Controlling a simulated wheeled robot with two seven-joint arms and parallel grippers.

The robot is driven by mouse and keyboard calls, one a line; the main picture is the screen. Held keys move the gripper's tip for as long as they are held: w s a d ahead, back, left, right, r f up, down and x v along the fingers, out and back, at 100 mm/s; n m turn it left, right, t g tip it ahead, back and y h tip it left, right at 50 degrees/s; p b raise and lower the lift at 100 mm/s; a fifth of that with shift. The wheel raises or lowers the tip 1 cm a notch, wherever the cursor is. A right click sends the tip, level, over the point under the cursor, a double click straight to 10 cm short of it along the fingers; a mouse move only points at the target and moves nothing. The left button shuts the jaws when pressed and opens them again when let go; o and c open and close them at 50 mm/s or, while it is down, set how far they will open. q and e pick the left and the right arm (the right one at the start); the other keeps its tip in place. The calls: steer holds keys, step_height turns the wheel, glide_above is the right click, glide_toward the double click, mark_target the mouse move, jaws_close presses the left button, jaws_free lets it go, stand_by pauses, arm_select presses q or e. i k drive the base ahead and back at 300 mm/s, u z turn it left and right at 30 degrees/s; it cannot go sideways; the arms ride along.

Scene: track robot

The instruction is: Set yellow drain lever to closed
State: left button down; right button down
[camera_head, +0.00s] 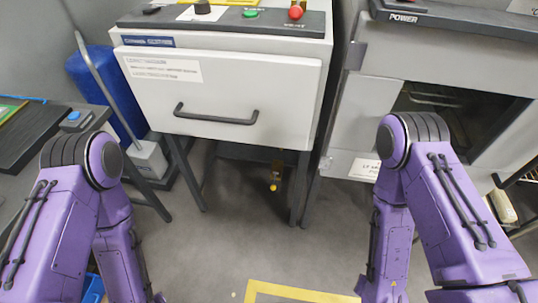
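A small yellow tip (273,187) shows in the head view, low under the white drawer cabinet, below a brownish fitting. It looks like the end of the yellow drain lever, but it is too small and shaded to tell how the lever is set. Both my purple arms reach in from the lower left and lower right and bend downward. Neither gripper shows; both are beyond the picture's lower edge or hidden by the arms.
The cabinet (228,90) has a dark handle and stands on dark legs, with a green button and a red knob on top. An open-fronted machine (450,60) stands to its right. A blue container (100,80) stands at left. Grey floor (235,245) between my arms is clear, with yellow tape.

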mark_target(273, 187)
steer(key=z, duration=0.05)
steer(key=k, duration=0.5)
steer(key=u, duration=0.8)
steer(key=i, duration=0.8)
steer(key=z, duration=0.2)
